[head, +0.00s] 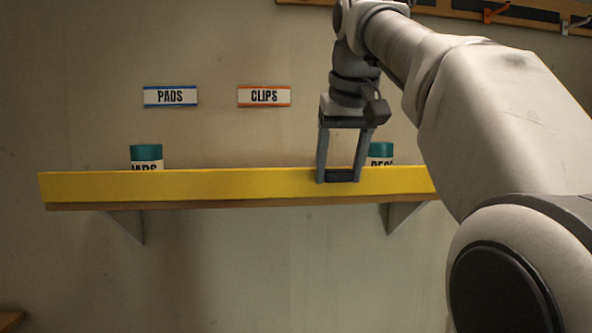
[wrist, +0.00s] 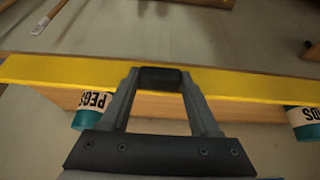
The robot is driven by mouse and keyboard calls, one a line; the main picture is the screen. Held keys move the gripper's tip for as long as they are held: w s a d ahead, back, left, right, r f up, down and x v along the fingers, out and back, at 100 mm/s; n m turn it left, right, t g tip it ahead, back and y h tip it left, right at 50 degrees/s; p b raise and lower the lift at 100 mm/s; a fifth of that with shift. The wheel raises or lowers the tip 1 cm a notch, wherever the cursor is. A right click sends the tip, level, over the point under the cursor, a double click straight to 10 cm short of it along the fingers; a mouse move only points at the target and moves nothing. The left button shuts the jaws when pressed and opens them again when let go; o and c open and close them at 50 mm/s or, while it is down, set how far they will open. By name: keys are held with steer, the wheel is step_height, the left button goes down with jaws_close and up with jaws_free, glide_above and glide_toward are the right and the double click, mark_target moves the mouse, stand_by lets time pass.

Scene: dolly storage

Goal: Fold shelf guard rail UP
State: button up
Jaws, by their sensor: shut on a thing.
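The yellow guard rail (head: 190,185) runs along the front edge of the wooden shelf (head: 230,204). It stands up from the edge and hides the lower parts of the containers behind it. In the wrist view the rail (wrist: 245,83) is a long yellow strip crossing the picture. My gripper (head: 339,177) is at the rail, right of its middle, with its fingertips shut on it. The fingertips (wrist: 160,77) also show at the rail in the wrist view. My arm hides the rail's right end in the head view.
Two teal-lidded containers, one at left (head: 146,156) and one at right (head: 381,153), stand on the shelf behind the rail. PADS (head: 170,96) and CLIPS (head: 264,96) labels are on the wall above. A hook rack (head: 500,14) is at the top right.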

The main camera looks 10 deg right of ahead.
steer(key=shift+w+g, duration=0.15)
steer(key=shift+g, duration=0.15)
stand_by(0.4)
steer(key=o, duration=1.4)
steer(key=shift+c, duration=0.2)
steer(key=shift+r, duration=0.15)
steer(key=shift+v, duration=2.3)
steer(key=s+b, duration=0.3)
steer(key=s, duration=0.9)
steer(key=shift+b, duration=0.4)
steer(key=shift+s, duration=0.1)
